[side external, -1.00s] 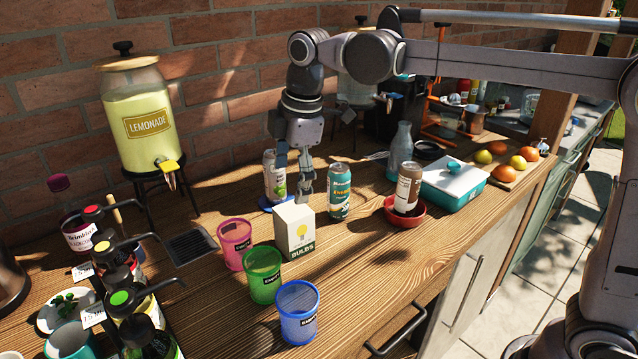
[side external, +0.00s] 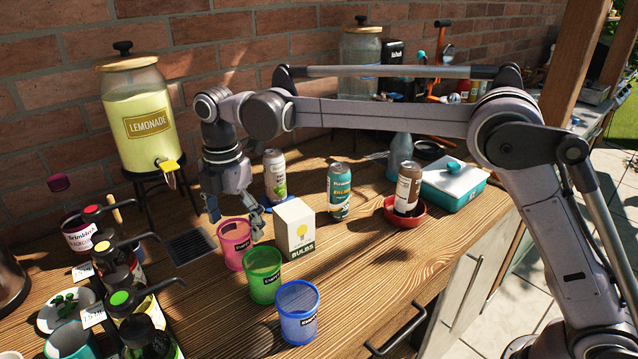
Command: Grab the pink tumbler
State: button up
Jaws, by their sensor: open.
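The pink tumbler (side external: 231,252) stands upright on the wooden table, at the back of a short row of tumblers. My gripper (side external: 236,222) is open and points down at the pink tumbler. One finger is at the tumbler's left rear and the other is at its right, in front of its upper side. I cannot tell whether either finger touches it.
The green tumbler (side external: 263,276) stands close in front of the pink one, and the blue tumbler (side external: 298,318) is beyond it. A white bulbs box (side external: 294,230) stands close on the right. Syrup pump bottles (side external: 118,262) crowd the left. Bare table (side external: 215,310) lies at front left.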

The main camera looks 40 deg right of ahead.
aim_at(237, 246)
jog(key=shift+a+f, duration=0.15)
jog(key=shift+f, duration=2.85)
jog(key=c, duration=1.3)
